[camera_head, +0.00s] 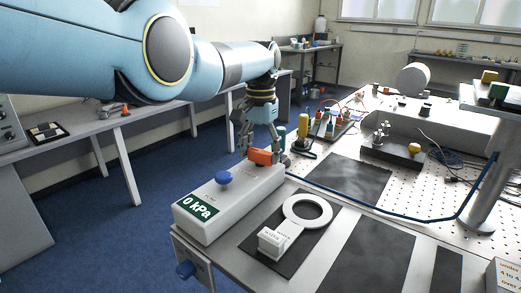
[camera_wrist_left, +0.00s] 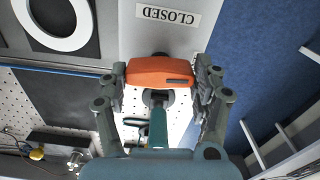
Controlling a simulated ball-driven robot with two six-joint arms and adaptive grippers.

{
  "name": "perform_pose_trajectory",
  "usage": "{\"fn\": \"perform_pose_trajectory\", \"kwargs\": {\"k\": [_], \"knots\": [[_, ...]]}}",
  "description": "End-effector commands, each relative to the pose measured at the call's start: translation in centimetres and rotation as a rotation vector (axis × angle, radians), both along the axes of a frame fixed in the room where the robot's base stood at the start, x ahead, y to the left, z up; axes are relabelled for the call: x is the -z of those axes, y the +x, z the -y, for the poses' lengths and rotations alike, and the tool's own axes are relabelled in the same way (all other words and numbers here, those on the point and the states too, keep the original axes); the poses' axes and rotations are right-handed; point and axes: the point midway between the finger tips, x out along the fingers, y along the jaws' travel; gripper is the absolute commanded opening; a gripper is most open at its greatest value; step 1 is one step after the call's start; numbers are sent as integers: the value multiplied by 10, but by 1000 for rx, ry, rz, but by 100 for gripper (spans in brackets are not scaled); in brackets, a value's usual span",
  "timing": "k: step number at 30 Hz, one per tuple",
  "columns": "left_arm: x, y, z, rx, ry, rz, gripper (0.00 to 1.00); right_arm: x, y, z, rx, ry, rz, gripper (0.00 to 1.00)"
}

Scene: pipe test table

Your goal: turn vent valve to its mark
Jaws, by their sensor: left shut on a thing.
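An orange valve handle (camera_head: 260,156) sits at the far end of a pale test box (camera_head: 235,205). It also shows in the left wrist view (camera_wrist_left: 160,70), beside a label reading CLOSED (camera_wrist_left: 168,16). My left gripper (camera_head: 264,150) reaches down from above and is shut on the orange handle, one finger at each end in the left wrist view (camera_wrist_left: 160,80). I cannot see a separate mark for the handle. A blue knob (camera_head: 223,178) stands on the same box, with a green display (camera_head: 197,207) reading 0 kPa. My right gripper is not in view.
A white ring gauge (camera_head: 307,205) lies on a dark mat right of the box. A blue hose (camera_head: 400,212) runs across the perforated table. Blue floor (camera_head: 80,220) lies open to the left.

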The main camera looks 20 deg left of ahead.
Motion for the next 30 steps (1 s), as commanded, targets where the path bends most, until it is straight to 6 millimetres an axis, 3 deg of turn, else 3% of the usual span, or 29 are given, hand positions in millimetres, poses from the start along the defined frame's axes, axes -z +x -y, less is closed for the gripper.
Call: {"fn": "perform_pose_trajectory", "kwargs": {"k": [30], "knots": [[1, -1, 0, -936, 1, -2, 34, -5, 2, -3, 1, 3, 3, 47]]}}
